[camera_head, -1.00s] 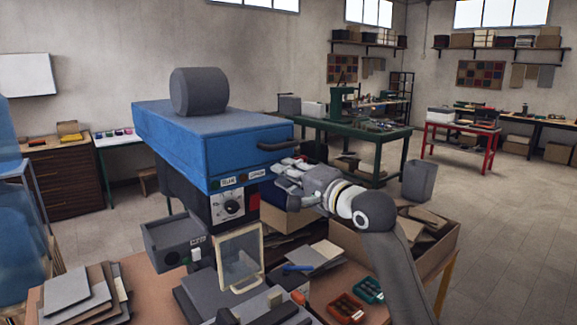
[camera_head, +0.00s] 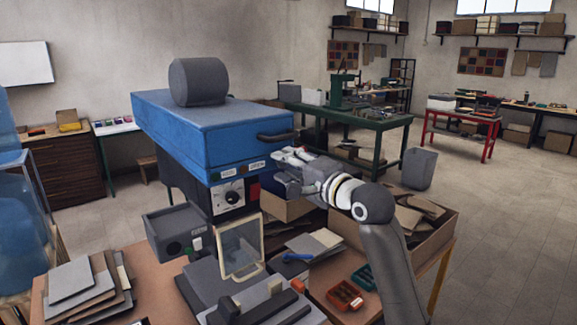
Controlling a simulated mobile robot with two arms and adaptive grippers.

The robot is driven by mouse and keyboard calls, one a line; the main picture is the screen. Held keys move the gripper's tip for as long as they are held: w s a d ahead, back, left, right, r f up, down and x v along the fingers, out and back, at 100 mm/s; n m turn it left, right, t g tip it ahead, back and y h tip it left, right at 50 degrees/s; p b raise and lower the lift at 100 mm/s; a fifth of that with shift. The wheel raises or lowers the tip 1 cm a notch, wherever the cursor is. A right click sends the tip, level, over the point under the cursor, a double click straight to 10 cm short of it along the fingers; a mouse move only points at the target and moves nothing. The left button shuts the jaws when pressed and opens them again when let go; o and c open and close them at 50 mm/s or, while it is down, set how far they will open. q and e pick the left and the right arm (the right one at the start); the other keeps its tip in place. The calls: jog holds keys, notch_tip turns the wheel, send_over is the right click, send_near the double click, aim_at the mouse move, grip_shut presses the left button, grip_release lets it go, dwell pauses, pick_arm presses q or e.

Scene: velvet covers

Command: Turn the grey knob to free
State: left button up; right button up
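A small dark grey knob (camera_head: 231,197) sits on a white dial plate on the front of the blue-topped press (camera_head: 205,130). Its pointer direction is too small to read. My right gripper (camera_head: 277,172) is in front of the press, to the right of the knob and apart from it, below the dark handle. Its fingers point left toward the press. Nothing is clearly held in it, and its finger gap is hard to make out. My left gripper is not in view.
A grey box with a button (camera_head: 174,232) and a clear framed guard (camera_head: 240,248) stand below the knob. Grey sheets (camera_head: 70,280) lie at left. An open carton (camera_head: 430,240) and red and green trays (camera_head: 345,296) are at right.

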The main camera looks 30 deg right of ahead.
jog(key=s, duration=0.8)
jog(key=s+d, duration=0.1)
jog(key=s, duration=0.3)
dwell(0.6)
